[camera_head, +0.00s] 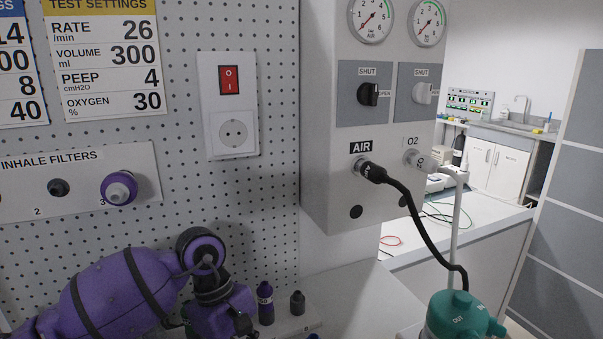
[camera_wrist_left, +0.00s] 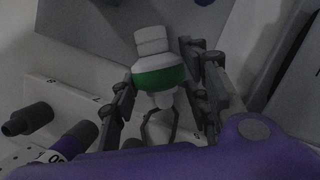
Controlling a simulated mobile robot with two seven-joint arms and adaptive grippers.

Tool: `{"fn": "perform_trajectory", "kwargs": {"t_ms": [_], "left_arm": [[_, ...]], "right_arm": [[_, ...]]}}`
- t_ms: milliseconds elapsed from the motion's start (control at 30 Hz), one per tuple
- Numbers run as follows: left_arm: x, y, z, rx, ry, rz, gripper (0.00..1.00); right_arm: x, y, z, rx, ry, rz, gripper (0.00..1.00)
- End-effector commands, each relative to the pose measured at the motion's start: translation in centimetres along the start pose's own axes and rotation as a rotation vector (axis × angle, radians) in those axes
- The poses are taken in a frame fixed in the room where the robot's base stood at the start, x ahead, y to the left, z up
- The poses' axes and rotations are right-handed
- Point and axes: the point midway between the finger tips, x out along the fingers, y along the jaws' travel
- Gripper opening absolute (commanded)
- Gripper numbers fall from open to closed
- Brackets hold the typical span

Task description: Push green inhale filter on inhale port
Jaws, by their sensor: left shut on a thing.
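The green inhale filter (camera_wrist_left: 158,77) shows in the left wrist view, with a white cap, a green band and a pale narrow neck. My left gripper (camera_wrist_left: 163,84) is shut on it, with one dark finger on each side. The filter is tilted slightly and is apart from any port that I can make out. Neither gripper nor the green filter shows in the head view. I cannot tell which part is the inhale port. A large purple body (camera_wrist_left: 225,150) fills the bottom of the wrist view and hides what lies below the neck.
The inhale filter panel (camera_head: 80,180) holds a purple filter (camera_head: 118,187) at place 3. A teal-topped unit (camera_head: 465,315) and a black hose (camera_head: 425,215) are at right.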

Motion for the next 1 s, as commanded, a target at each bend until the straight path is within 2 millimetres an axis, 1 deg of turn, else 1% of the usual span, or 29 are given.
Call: {"fn": "perform_trajectory", "kwargs": {"t_ms": [100, 233, 767, 1000], "left_arm": [[0.2, 0.0, 0.0, -0.001, -0.001, -0.002, 0.00], [-0.1, 0.0, 0.1, -0.001, 0.000, -0.002, 0.00], [-2.7, 0.0, 0.8, 0.000, 0.001, 0.000, 0.00], [-2.8, 0.0, 0.9, 0.000, 0.000, -0.001, 0.00]], "right_arm": [[0.0, 0.0, -0.1, 0.000, 0.002, 0.000, 0.43], [-0.1, 0.0, -0.2, 0.000, 0.003, 0.000, 0.43], [-0.5, 0.0, -1.2, 0.000, 0.014, 0.000, 0.43], [-0.5, 0.0, -1.2, 0.000, 0.014, 0.001, 0.43]]}}
